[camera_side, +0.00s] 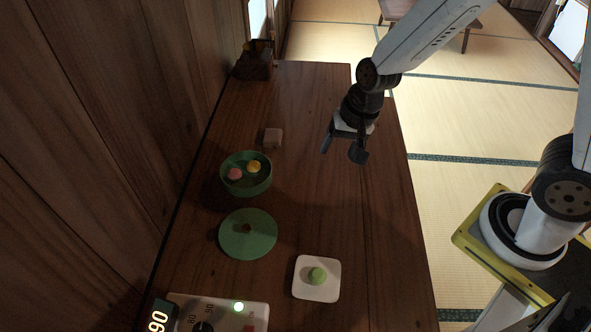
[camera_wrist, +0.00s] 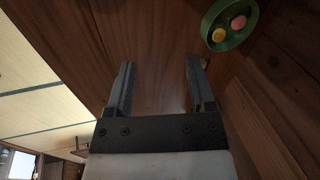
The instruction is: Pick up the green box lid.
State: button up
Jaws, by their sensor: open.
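The green box lid (camera_side: 247,238) is a round flat disc with a small dark knob at its middle. It lies on the wooden table in the side view, in front of the green box. The round green box (camera_side: 232,187) is uncovered and holds a pink ball (camera_side: 235,174) and a yellow ball (camera_side: 253,166). The box also shows at the top right of the wrist view (camera_wrist: 233,43); the lid does not show there. My gripper (camera_side: 342,150) is open and empty above the table, to the right of the box and farther back than the lid.
A white square plate (camera_side: 303,290) with a green ball (camera_side: 317,275) stands right of the lid. A wooden wall borders the left; the table's middle is clear.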

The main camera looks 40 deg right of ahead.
jog(key=w+a+f+m+y, duration=0.2)
jog(key=w+a+f+m, duration=0.25)
jog(key=a+m, duration=0.4)
jog(key=m, duration=0.7)
send_near(247, 227)
jog(key=shift+w+f+y, duration=0.2)
jog(key=shift+f+y, duration=0.1)
jog(key=shift+f, duration=0.45)
jog(key=shift+w+a+f+n+g, duration=0.1)
jog(key=shift+a+f+n+g, duration=0.1)
jog(key=shift+f, duration=0.4)
jog(key=shift+w+a+f+n+g, duration=0.1)
jog(key=shift+a+f, duration=0.15)
jog(key=shift+f, duration=0.35)
jog(key=shift+f, duration=0.1)
jog(key=shift+x, duration=2.5)
jog(key=shift+w, duration=0.15)
grip_shut()
